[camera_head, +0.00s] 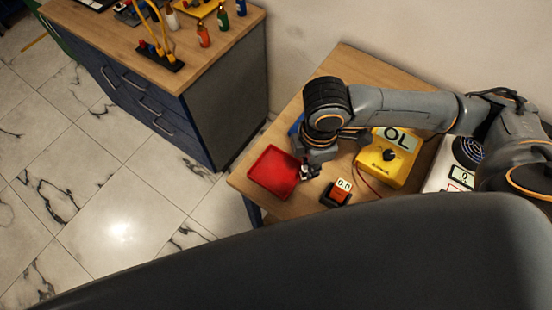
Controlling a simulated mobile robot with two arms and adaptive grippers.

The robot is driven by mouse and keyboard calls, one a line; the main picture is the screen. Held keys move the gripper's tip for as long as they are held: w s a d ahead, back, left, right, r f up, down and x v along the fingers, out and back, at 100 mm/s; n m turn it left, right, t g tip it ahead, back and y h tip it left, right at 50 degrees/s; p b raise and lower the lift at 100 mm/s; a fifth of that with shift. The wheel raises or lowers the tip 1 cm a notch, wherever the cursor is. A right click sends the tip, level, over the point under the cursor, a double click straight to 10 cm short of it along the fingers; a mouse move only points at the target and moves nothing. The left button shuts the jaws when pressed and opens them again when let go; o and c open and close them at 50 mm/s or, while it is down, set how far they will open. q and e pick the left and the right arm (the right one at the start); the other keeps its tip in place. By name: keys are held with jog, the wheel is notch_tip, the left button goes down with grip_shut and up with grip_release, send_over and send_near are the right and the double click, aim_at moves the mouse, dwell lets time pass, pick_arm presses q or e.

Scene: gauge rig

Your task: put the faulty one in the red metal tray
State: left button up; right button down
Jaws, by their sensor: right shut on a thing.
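The red metal tray (262,181) lies on the wooden table near its left corner. My right gripper (308,173) is low at the tray's right edge. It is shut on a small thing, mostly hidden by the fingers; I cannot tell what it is. A yellow meter (378,166) reading "OL" stands to the right, partly behind my right arm. A small dark and red device (336,195) with a pale display lies between the gripper and the meter. A red lead runs beside the meter. No loose part shows in the tray. My left gripper is not in view.
A white device (437,178) with a small display and a round grille stands at the right, partly behind my arm. A blue thing (296,125) shows behind the tray. A blue drawer cabinet (150,105) with bottles on top stands at the upper left.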

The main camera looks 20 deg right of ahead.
jog(key=s+a+r+n+p, duration=0.1)
jog(key=s+r+n+p, duration=0.1)
jog(key=s+n+p, duration=0.4)
pick_arm(q)
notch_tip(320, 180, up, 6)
jog(key=b, duration=0.2)
pick_arm(e)
jog(key=n+b, duration=0.2)
jog(key=b, duration=0.4)
send_near(277, 173)
jog(key=shift+s+d, duration=0.2)
jog(key=shift+s, duration=0.6)
jog(key=shift+w+a+f+b, duration=0.1)
jog(key=shift+w+f+b, duration=0.3)
jog(key=shift+w+b, duration=0.15)
jog(key=f+b, duration=0.2)
jog(key=b, duration=0.1)
jog(key=f+b, duration=0.1)
jog(key=b, duration=0.1)
jog(key=shift+w+f, duration=0.3)
jog(key=shift+f, duration=0.1)
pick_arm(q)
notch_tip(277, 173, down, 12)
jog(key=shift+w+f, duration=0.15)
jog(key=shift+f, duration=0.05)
pick_arm(e)
jog(key=shift+r, duration=0.15)
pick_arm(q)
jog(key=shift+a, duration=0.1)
